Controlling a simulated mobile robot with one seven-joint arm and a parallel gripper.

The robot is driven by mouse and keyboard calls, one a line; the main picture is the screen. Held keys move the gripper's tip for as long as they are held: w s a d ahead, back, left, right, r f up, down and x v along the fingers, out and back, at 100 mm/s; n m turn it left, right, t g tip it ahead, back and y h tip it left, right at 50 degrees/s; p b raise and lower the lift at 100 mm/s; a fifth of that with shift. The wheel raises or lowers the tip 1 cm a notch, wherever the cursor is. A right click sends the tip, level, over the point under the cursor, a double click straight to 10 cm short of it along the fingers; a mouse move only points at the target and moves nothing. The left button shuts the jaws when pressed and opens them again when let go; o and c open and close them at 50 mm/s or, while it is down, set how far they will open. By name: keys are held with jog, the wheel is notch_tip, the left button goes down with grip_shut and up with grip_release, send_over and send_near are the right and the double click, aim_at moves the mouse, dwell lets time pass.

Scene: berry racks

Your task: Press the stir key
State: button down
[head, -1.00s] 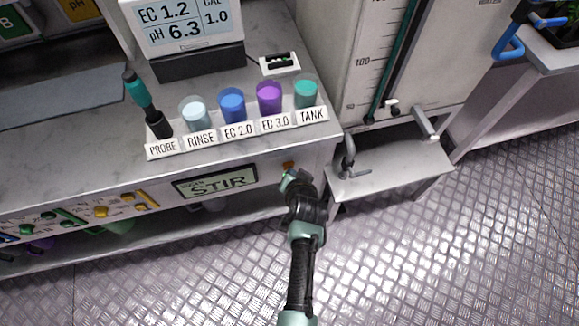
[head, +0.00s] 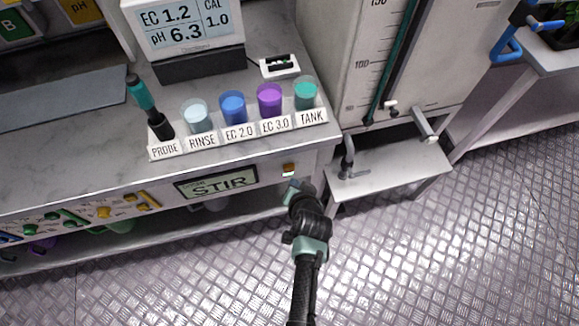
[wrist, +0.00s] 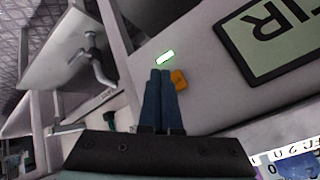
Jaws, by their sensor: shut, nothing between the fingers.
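The small orange stir key (wrist: 179,79) is on the bench's front panel, right of the STIR display (head: 217,184). The display also shows in the wrist view (wrist: 268,35), upside down. My gripper (head: 292,187) is shut and empty, just below and in front of the key. In the wrist view its fingertips (wrist: 161,73) overlap the panel beside the key, and appear apart from it.
A rack on the bench above holds a probe (head: 150,110) and several coloured cups (head: 232,106). A meter (head: 190,30) stands behind. To the right are a tank (head: 365,60) and a low shelf (head: 390,170) with a tap. The floor in front is clear.

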jog(key=shift+s+d+p, duration=0.25)
jog(key=shift+s+d, duration=0.05)
jog(key=shift+s, duration=0.65)
jog(key=shift+s+d+p, duration=0.25)
jog(key=shift+s+d, duration=0.05)
jog(key=shift+s, duration=0.6)
